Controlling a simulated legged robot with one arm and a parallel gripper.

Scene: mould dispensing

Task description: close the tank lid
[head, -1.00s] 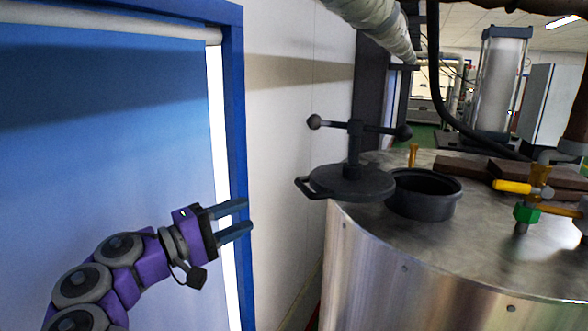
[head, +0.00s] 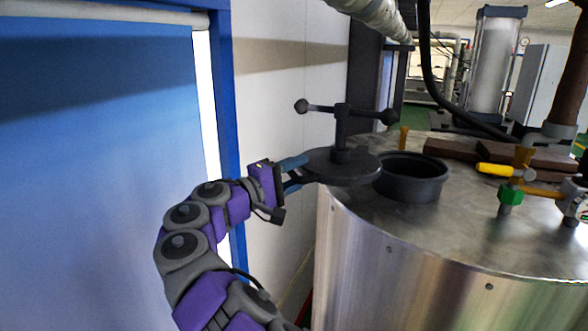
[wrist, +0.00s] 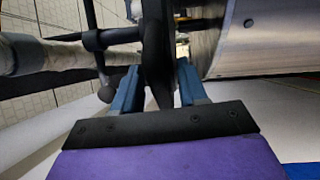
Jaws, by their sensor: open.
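The dark tank lid (head: 343,167) is swung aside to the left of the round opening (head: 411,178) on top of the metal tank (head: 400,240). A T-shaped clamp handle with ball ends (head: 342,118) stands up from the lid. My gripper (head: 295,171) is at the lid's left edge, where its loop handle is. In the wrist view my open blue fingers (wrist: 160,85) stand on either side of the dark lid part (wrist: 157,45), with a gap visible to each. The loop handle is mostly hidden by the fingers in the head view.
A yellow-handled valve (head: 495,169), a green fitting (head: 510,195) and brown blocks (head: 455,150) are on the tank top at right. A white wall (head: 270,90) and a blue door (head: 95,180) are at left. A pipe (head: 370,18) runs overhead.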

